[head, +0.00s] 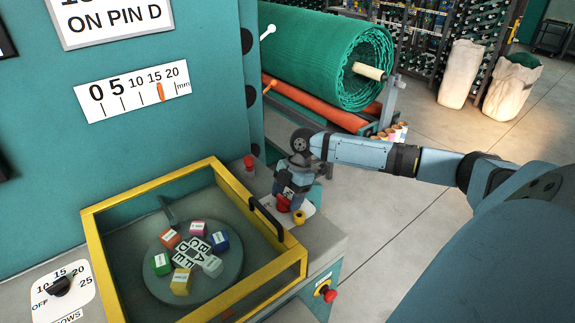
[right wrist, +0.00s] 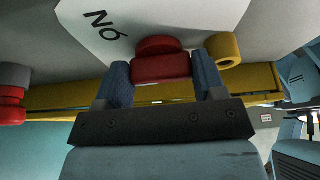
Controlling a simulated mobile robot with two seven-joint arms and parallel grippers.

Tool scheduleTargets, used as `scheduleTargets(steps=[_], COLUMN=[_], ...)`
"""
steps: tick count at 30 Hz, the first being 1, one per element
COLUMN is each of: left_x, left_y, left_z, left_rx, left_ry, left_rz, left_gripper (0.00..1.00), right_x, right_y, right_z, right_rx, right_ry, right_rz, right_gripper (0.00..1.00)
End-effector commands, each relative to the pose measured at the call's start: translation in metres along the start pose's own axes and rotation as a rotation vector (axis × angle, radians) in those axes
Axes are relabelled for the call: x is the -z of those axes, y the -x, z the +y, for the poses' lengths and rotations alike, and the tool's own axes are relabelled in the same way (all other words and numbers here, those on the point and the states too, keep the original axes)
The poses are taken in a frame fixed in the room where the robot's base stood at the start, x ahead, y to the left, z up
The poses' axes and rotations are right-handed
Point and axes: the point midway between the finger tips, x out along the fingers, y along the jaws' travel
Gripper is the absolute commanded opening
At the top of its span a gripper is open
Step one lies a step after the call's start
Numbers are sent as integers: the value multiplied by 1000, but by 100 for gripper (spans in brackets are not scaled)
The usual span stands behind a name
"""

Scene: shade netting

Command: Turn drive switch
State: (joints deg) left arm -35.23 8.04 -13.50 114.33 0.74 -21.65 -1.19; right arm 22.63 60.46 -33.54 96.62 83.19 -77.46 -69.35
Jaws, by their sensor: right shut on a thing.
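A red switch knob (head: 284,204) sits on a white label plate (head: 305,211) on the grey machine top, right of the yellow-framed guard. My right gripper (head: 286,197) comes down over it from above. In the right wrist view the blue fingers (right wrist: 161,82) stand on both sides of the red knob (right wrist: 160,68) and are shut on it. Part of the plate's lettering shows beside it; the knob's exact setting is hard to read. A yellow ring-shaped part (head: 299,218) is close beside the knob. My left gripper is not in view.
The yellow guard frame (head: 175,187) with a black handle (head: 267,218) stands close left of my gripper. A red-capped post (head: 249,165) is behind it. A black dial (head: 61,286) is at lower left. A red button (head: 329,294) is on the front side.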

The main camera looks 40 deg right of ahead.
Motion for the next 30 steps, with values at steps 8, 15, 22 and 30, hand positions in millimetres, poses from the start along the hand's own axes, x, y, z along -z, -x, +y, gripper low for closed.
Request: scheduleTargets(steps=[8, 15, 22, 30], left_x=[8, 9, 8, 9], left_y=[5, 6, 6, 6], left_z=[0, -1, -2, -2], left_rx=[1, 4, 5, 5], left_ry=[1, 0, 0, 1], left_rz=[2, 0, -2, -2], left_gripper=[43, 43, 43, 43], right_x=[1, 1, 2, 1], right_y=[1, 1, 0, 0], right_z=[4, 5, 6, 6], right_rx=[99, 177, 233, 267], right_ry=[241, 431, 566, 648], right_rz=[1, -1, -1, -2], right_gripper=[40, 40, 40, 40])
